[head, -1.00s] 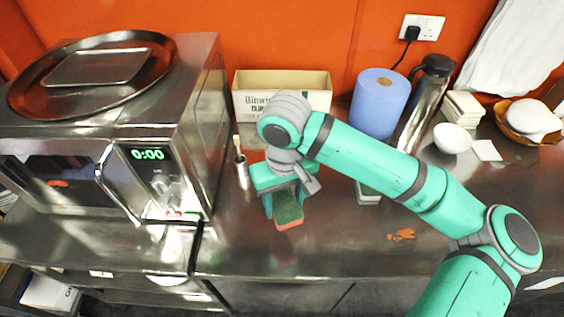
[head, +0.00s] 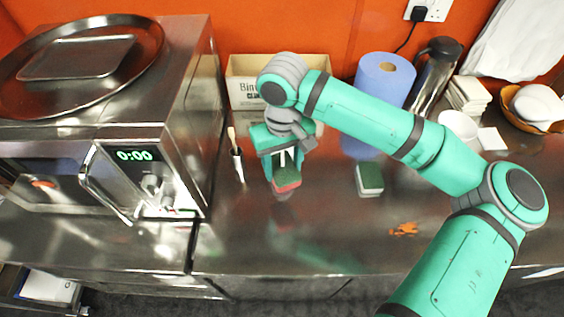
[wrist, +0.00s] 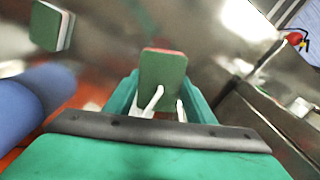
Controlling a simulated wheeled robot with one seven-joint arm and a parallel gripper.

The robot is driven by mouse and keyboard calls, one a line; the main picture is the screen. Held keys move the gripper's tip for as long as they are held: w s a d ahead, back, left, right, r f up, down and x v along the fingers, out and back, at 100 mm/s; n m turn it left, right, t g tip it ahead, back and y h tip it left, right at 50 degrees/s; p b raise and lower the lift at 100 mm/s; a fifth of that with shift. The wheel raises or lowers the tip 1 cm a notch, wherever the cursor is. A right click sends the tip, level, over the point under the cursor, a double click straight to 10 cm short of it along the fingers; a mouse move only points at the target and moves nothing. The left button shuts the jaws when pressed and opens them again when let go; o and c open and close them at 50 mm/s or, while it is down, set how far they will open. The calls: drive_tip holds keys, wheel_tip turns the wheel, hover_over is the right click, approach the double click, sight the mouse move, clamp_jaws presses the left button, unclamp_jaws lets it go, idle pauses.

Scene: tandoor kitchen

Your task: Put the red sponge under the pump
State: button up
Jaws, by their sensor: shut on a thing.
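The red sponge (head: 287,184), with a green scouring top, is held in my gripper (head: 285,160) above the steel counter, with its red side underneath. In the wrist view the sponge (wrist: 163,82) shows its green face and a thin red edge, with the white fingertips (wrist: 168,104) of my gripper at its near end. A second sponge (head: 369,178), green on top and pale below, lies on the counter to the right; it also shows in the wrist view (wrist: 50,27). A steel flask with a black top (head: 435,75) stands at the back right. I cannot make out a clear pump.
A microwave (head: 150,170) fills the left. A narrow holder (head: 237,165) stands beside it. A cardboard box (head: 250,85) and a blue paper roll (head: 383,80) stand behind. A small orange item (head: 404,229) lies front right. The front middle counter is clear.

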drive_tip(key=shift+s+f, duration=0.1)
drive_tip(key=shift+f, duration=0.3)
drive_tip(key=shift+f, duration=0.2)
drive_tip(key=o, duration=1)
drive_tip(key=shift+r, duration=0.1)
wheel_tip(320, 180, up, 13)
idle(0.3)
